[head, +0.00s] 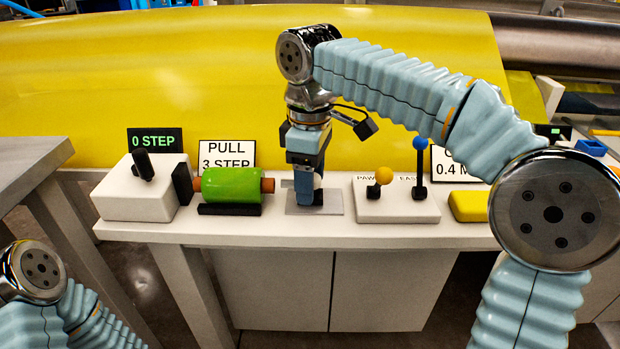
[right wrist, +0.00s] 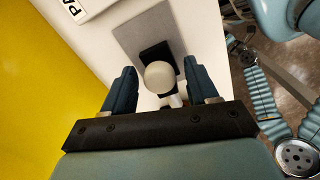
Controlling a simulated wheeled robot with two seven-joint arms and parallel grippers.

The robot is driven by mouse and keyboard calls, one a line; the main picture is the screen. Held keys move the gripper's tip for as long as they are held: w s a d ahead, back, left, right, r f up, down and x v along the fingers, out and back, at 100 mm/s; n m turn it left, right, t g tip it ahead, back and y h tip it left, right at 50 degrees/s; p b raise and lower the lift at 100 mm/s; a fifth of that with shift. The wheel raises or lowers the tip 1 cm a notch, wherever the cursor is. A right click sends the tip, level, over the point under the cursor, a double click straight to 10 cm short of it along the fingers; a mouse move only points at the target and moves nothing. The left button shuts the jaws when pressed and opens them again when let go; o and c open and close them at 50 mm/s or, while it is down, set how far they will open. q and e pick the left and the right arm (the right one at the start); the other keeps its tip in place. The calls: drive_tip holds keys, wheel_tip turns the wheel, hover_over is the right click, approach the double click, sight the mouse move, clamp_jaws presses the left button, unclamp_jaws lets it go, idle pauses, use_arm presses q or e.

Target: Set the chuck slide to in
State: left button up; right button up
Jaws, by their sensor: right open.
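What looks like the chuck slide is a pale round knob (right wrist: 160,77) on a black block (right wrist: 157,54) over a flat grey plate (right wrist: 135,30). The plate (head: 333,202) lies on the white bench between the green roller and the lever box. My right gripper (head: 304,190) points straight down over it. In the right wrist view its two dark fingers (right wrist: 160,72) are open, one on each side of the knob, with gaps visible. In the head view the gripper hides most of the slide. My left gripper is out of view; only part of the left arm shows at lower left.
A green roller (head: 230,185) in a black cradle and a white box with a black lever (head: 143,165) stand left. A lever box (head: 400,208) with yellow and blue knobs stands close right. Signs read "0 STEP" (head: 155,140) and "PULL 3 STEP" (head: 227,153). A yellow sheet (head: 150,70) rises behind.

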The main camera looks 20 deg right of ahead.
clamp_jaws()
drive_tip(key=shift+w+a+r+p, duration=0.1)
drive_tip(key=shift+a+r+p, duration=0.05)
drive_tip(key=shift+a+p, duration=0.15)
drive_tip(key=a+p, duration=0.1)
drive_tip(key=w+a+p, duration=0.1)
drive_tip(key=a, duration=0.1)
drive_tip(key=shift+r, duration=0.1)
drive_tip(key=shift+a, duration=0.15)
unclamp_jaws()
drive_tip(key=shift+f, duration=0.2)
wheel_tip(320, 180, up, 14)
drive_tip(key=p, duration=0.4)
drive_tip(key=shift+p, duration=0.35)
